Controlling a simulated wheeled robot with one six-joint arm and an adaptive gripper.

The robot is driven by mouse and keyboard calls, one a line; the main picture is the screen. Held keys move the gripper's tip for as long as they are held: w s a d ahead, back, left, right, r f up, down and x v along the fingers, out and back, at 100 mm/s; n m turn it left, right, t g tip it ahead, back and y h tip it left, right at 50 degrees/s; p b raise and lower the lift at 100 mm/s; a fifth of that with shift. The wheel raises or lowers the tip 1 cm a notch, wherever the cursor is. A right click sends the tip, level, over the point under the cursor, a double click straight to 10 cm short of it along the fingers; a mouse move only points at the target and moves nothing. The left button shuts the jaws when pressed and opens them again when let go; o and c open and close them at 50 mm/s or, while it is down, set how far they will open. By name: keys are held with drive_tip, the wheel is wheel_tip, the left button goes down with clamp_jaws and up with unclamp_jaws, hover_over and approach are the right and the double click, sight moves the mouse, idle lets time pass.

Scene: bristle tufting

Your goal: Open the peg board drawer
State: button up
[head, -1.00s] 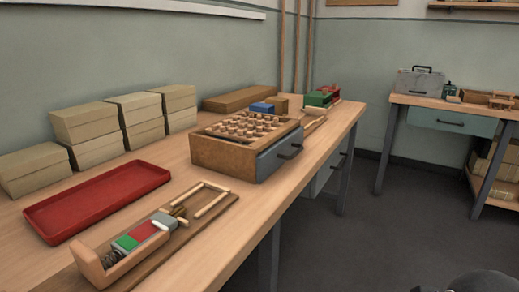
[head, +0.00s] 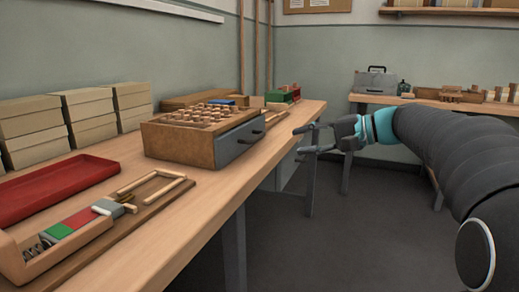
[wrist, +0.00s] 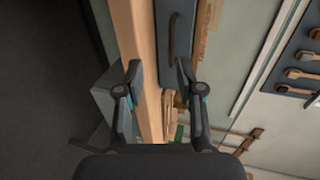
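The peg board (head: 203,116) is a brown wooden box with several pegs standing in its top, on the long workbench. Its grey drawer front (head: 238,142) faces right and looks shut, with a dark bar handle (head: 252,135). My gripper (head: 301,139) is open and empty, to the right of the drawer and apart from it, beyond the bench edge. In the wrist view the drawer front (wrist: 176,70) and its dark handle (wrist: 173,37) lie beyond the two spread fingers (wrist: 159,68).
A red tray (head: 50,186) and a wooden fixture with red and green blocks (head: 72,222) lie nearer on the bench (head: 190,205). Boxes (head: 88,115) are stacked along the wall. A second bench (head: 365,97) stands at the back right. Open floor lies between the benches.

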sight(257, 137)
drive_tip(key=shift+y, duration=0.4)
drive_tip(key=x, duration=0.4)
drive_tip(key=w+x, duration=0.1)
drive_tip(key=x, duration=0.4)
drive_tip(key=w+r+b+x, duration=0.1)
drive_tip(key=x, duration=0.3)
drive_tip(key=shift+w, duration=0.15)
clamp_jaws()
drive_tip(key=shift+f, duration=0.1)
